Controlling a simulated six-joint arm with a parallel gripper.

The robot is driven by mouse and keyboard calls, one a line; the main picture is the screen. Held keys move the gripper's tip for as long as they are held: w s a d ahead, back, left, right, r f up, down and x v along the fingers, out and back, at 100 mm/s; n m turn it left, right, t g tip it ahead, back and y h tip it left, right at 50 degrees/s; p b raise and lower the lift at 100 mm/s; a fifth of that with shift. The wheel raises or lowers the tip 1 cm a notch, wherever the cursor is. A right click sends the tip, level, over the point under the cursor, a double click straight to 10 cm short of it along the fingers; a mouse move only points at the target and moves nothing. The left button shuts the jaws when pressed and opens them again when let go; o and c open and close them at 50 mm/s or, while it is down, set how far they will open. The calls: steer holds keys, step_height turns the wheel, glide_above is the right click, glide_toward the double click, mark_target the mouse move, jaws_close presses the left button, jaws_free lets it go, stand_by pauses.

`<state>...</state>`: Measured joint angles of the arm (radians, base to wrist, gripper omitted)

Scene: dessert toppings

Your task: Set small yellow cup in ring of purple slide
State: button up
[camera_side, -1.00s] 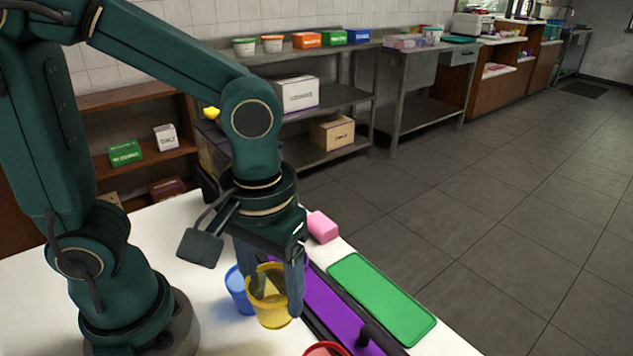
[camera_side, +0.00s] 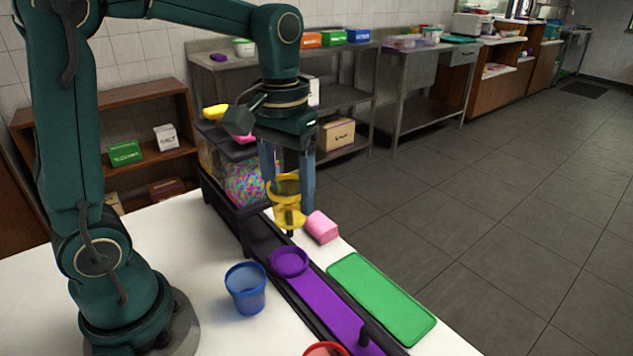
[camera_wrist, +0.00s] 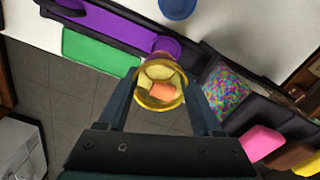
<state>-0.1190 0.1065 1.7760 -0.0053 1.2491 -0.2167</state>
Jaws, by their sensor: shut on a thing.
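The see-through yellow cup (camera_side: 289,217) is held upright in the air between the fingers of my gripper (camera_side: 288,186). In the wrist view, the cup (camera_wrist: 144,99) seems to have orange and pale pieces showing in it. The purple slide (camera_side: 340,308) lies in a dark rail, with its round purple ring (camera_side: 289,262) at the far end. In the side view the cup is above the ring, apart from it. In the wrist view the cup partly overlaps the ring (camera_wrist: 171,46), which shows beyond it. The ring looks empty in the side view.
A blue cup (camera_side: 246,292) stands left of the rail, and a red cup (camera_side: 325,350) is cut off at the bottom. A sprinkle dispenser (camera_side: 243,183) stands behind the ring. A pink block (camera_side: 321,227) and a green tray (camera_side: 380,298) lie right of the rail.

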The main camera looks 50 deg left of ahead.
steer(key=shift+a+f+n, duration=0.1)
steer(key=shift+a+n, duration=0.2)
steer(key=shift+a, duration=0.2)
steer(key=shift+a+f, duration=0.15)
steer(key=shift+f, duration=0.2)
step_height(320, 180, down, 9)
steer(key=shift+f, duration=0.2)
steer(key=shift+f, duration=0.1)
steer(key=o, duration=1.3)
